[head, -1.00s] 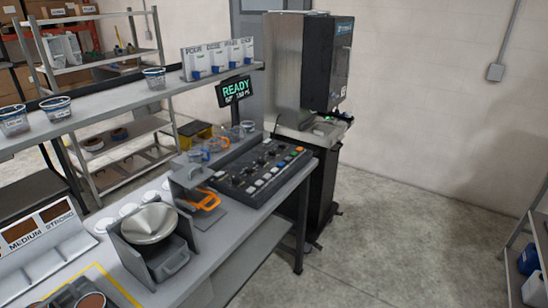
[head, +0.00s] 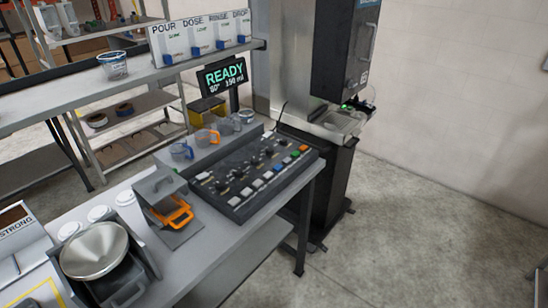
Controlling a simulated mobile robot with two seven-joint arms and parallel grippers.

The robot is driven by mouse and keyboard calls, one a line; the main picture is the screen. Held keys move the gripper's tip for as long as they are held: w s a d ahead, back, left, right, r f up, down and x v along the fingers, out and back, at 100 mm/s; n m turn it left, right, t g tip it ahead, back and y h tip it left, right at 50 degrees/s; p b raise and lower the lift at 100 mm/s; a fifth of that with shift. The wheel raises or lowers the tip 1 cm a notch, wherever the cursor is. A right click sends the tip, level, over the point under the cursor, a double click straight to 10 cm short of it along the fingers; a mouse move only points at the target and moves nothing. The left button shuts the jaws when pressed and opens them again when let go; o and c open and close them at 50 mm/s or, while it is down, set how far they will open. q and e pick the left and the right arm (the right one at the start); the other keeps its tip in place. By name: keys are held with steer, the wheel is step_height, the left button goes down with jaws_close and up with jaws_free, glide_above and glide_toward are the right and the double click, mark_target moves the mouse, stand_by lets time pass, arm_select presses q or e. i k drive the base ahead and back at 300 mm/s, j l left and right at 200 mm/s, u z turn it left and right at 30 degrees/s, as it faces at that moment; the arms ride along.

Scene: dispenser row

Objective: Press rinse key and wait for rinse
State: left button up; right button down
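A dark control panel (head: 243,182) lies on the bench with black knobs and a front row of white, grey and coloured keys. Key lettering is too small to read, so I cannot tell which is the rinse key. A display (head: 223,77) behind the panel reads READY in green, with a smaller line like 80° 150 ml. A card strip (head: 201,38) on the shelf reads POUR, DOSE, RINSE, DROP. Neither of my grippers is in view.
A tall black and steel machine (head: 345,55) with a small green light stands behind the bench's right end. A holder with an orange-handled cup (head: 173,214) and a metal funnel (head: 94,251) stand left of the panel. Several small jugs sit behind it. The right floor is clear.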

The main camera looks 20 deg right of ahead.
mark_target(279, 167)
steer(key=i+l+u, duration=0.1)
steer(key=l, duration=0.2)
steer(key=i+l+u, duration=0.1)
steer(key=l, duration=0.25)
steer(key=i+l+u, duration=0.1)
steer(key=i+l, duration=0.15)
steer(key=i+l+u, duration=0.1)
steer(key=l, duration=0.35)
